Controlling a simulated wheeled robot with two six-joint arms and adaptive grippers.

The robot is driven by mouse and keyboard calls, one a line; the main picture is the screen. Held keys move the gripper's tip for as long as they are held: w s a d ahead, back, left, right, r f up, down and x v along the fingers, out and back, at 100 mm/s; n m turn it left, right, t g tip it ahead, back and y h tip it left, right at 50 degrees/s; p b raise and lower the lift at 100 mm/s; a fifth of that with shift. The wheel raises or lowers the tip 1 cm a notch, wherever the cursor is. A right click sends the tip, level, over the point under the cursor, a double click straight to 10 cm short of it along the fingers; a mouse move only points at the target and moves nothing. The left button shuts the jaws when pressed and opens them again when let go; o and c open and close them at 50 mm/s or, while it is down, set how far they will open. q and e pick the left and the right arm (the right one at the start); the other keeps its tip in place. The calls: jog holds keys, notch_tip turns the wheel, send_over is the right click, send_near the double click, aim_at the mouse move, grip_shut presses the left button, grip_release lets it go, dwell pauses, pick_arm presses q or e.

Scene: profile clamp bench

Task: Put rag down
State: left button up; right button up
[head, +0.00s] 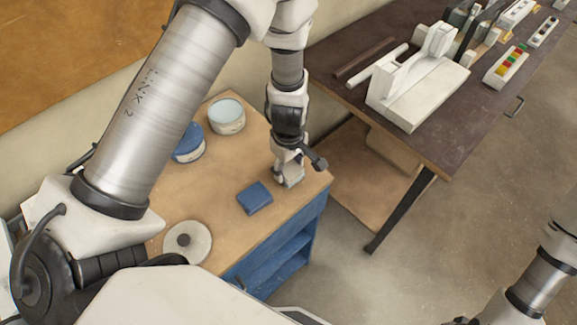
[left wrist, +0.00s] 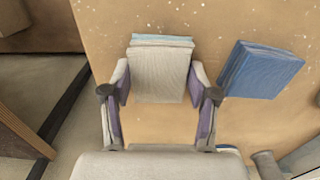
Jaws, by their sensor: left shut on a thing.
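A folded pale grey rag (left wrist: 160,75) with a light blue layer at its far edge sits between the fingers of my left gripper (left wrist: 160,88). The gripper is shut on it, a finger on each side. In the head view the left gripper (head: 289,171) points down at the right part of the wooden-topped cabinet, with the grey rag (head: 292,182) at its tips. The rag is at or just above the top; I cannot tell if it touches. A folded blue rag (head: 254,198) lies close by, apart from it, and also shows in the left wrist view (left wrist: 260,70).
The cabinet top (head: 222,178) also bears a blue-lidded tub (head: 188,145), a tub with pale blue contents (head: 227,116) and a round pale lid (head: 188,242). A dark bench (head: 420,140) with a white clamp fixture (head: 415,90) stands to the right, across a gap.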

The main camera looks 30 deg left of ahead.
aim_at(289, 169)
pick_arm(q)
jog(key=o, duration=1.1)
jog(key=shift+s+d, duration=0.1)
notch_tip(289, 169, up, 12)
jog(key=b, duration=0.1)
